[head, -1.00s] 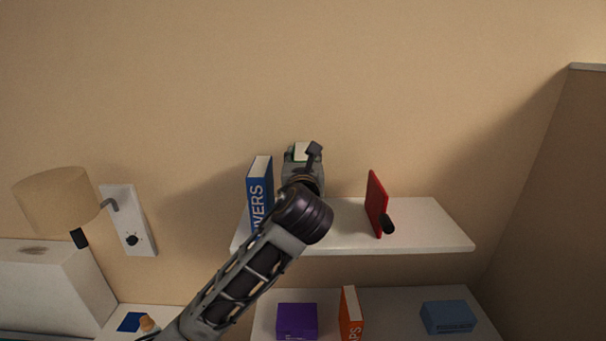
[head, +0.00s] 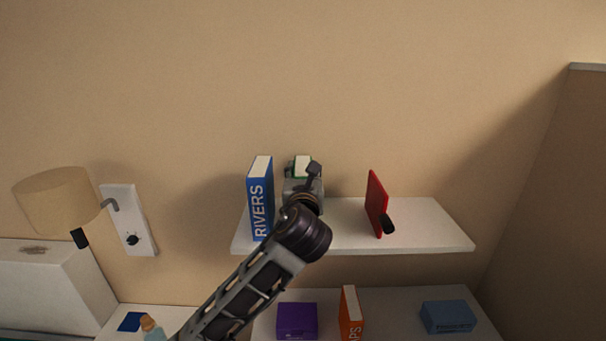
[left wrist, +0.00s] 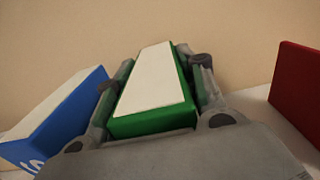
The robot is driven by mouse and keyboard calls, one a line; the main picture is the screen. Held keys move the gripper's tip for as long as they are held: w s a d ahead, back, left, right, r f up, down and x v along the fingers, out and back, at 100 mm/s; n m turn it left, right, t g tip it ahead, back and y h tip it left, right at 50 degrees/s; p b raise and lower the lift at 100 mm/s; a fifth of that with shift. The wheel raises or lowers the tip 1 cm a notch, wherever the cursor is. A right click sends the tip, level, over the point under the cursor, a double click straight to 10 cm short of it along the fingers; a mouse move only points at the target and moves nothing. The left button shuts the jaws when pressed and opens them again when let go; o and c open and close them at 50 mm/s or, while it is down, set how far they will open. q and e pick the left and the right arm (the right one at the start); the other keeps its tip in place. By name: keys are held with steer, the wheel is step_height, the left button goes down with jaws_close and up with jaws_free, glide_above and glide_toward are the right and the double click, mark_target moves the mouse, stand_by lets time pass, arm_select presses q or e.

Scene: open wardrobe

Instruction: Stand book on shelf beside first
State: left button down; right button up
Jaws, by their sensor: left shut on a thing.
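A blue book (head: 260,200) marked RIVERS stands upright at the left part of the upper white shelf (head: 345,238). My left gripper (head: 302,178) is over the shelf just right of it, mostly hidden behind its own wrist. It is shut on a green book (head: 301,163), whose pale page edge shows above the fingers. In the left wrist view the green book (left wrist: 153,95) sits between both fingers, with the blue book (left wrist: 55,120) to its left, apart from it. Whether the green book's bottom touches the shelf is hidden. My right gripper is not in view.
A red upright panel (head: 375,205) with a black knob stands right of the gripper on the same shelf. The lower shelf holds a purple box (head: 297,321), an orange book (head: 351,315) and a blue box (head: 447,316). A wall lamp (head: 57,200) is at left.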

arm_select(q)
steer(key=c, duration=0.9)
jaws_free()
steer(key=shift+s, duration=0.1)
steer(key=shift+s+b, duration=0.8)
steer(key=shift+s, duration=5.1)
